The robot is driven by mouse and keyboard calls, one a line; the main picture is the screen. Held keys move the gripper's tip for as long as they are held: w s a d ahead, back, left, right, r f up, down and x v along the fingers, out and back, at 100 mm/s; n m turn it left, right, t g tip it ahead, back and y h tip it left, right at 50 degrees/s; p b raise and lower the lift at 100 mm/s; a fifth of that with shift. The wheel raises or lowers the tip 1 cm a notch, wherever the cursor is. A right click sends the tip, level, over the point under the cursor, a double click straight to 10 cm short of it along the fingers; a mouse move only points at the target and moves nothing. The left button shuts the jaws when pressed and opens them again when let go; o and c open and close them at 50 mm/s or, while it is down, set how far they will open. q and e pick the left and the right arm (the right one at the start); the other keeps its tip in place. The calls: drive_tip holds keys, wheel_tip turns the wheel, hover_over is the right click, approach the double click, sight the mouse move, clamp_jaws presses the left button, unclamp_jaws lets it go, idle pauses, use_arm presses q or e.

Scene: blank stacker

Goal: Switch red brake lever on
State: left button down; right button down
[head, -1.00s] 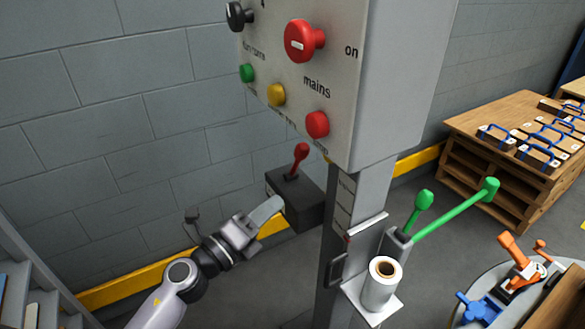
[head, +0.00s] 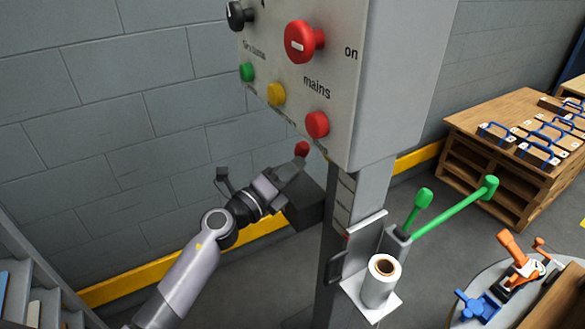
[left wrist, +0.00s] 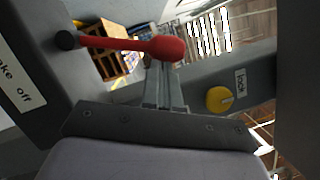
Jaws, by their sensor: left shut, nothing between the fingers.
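The red brake lever (head: 302,148) stands up from a dark box on the side of the grey post. In the head view only its knob shows clearly, as my left gripper (head: 299,163) covers its shaft. In the left wrist view the red lever (left wrist: 130,44) runs from a dark pivot to a thick knob. My left gripper (left wrist: 165,88) is shut and empty, its fingertips close to the knob; I cannot tell whether they touch it. A white label (left wrist: 14,85) ending in "ake off" is beside the pivot. My right gripper is not in view.
The control panel (head: 345,75) with red, yellow and green buttons hangs just above the gripper. Two green levers (head: 455,210) and a white roll (head: 380,283) are right of the post. A block wall with a yellow rail (head: 150,272) is behind.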

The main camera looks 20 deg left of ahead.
use_arm(q)
drive_tip(key=shift+w+a+r+n+y+p, duration=0.4)
drive_tip(key=shift+r+n+p, duration=0.5)
drive_tip(key=shift+p, duration=1.3)
drive_tip(key=w+a+n+g+y+p, duration=0.1)
drive_tip(key=w+a+n+p, duration=0.4)
drive_tip(key=p, duration=0.2)
drive_tip(key=shift+w+a+r+n+g, duration=0.3)
drive_tip(key=shift+r+n+g, duration=0.1)
drive_tip(key=shift+r, duration=0.05)
drive_tip(key=shift+w+r, duration=0.1)
drive_tip(key=shift+p, duration=0.35)
